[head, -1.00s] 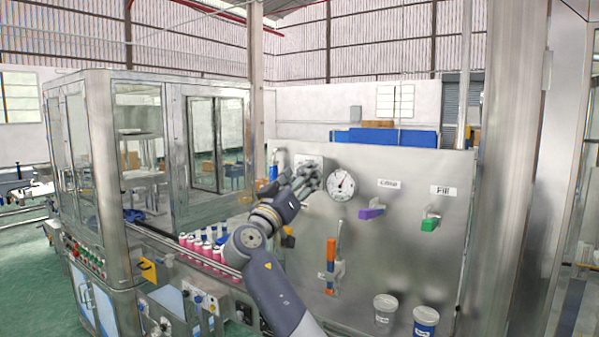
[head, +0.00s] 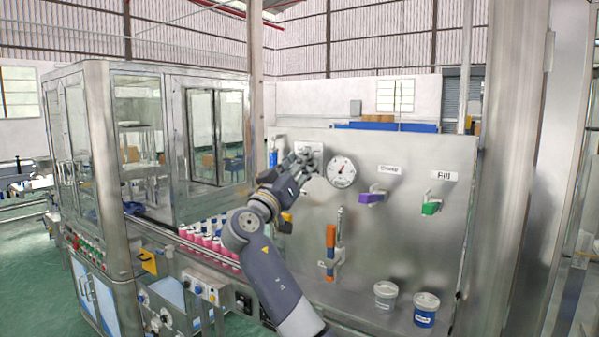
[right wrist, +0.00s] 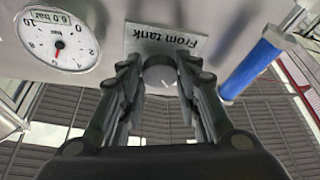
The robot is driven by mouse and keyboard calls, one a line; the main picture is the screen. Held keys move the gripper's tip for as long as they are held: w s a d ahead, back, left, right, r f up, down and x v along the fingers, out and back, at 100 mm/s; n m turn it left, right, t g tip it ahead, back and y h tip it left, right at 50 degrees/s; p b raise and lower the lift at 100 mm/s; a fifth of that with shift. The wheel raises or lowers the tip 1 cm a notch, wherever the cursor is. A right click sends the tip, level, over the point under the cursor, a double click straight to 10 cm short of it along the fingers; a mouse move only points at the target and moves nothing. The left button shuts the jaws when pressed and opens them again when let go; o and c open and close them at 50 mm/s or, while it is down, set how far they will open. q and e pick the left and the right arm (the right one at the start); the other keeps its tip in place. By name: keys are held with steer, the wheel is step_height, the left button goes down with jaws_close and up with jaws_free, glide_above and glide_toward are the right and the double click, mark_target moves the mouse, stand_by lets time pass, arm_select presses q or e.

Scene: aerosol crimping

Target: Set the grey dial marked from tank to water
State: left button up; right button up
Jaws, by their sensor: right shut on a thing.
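The grey dial (right wrist: 160,76) shows in the right wrist view between the fingers, just by a plate (right wrist: 165,42) reading "From tank", upside down in that view. The plate also shows in the head view (head: 311,149) on the upright metal panel. My right gripper (head: 305,162) is at the panel, left of the round gauge; in the right wrist view its fingers (right wrist: 160,80) are closed around the dial's sides. The fingers hide the dial in the head view. I cannot read which way the dial points. My left gripper is not in view.
A white gauge (head: 341,172) sits close beside the dial. A blue handle (right wrist: 252,68) is on its other side. Purple (head: 371,198), green (head: 431,208) and orange (head: 331,238) handles are on the panel. Pink cans (head: 207,240) stand on the conveyor at left.

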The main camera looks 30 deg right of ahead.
steer(key=shift+w+a+r+m+g+h+b, duration=0.1)
steer(key=shift+m+g+h+b, duration=0.25)
steer(key=shift+m+g+b, duration=1.2)
steer(key=shift+w+m+g+h+b, duration=0.1)
steer(key=shift+m+g+h+b, duration=0.25)
steer(key=shift+m+b, duration=1.35)
steer(key=shift+w+a+r+m+g+h+b, duration=0.1)
steer(key=shift+m+g+h+b, duration=0.45)
steer(key=shift+m, duration=2.1)
steer(key=shift+d+f+g+y, duration=0.1)
steer(key=shift+g+y, duration=0.15)
steer(key=shift+g, duration=0.4)
steer(key=o, duration=1.1)
steer(key=shift+c, duration=0.2)
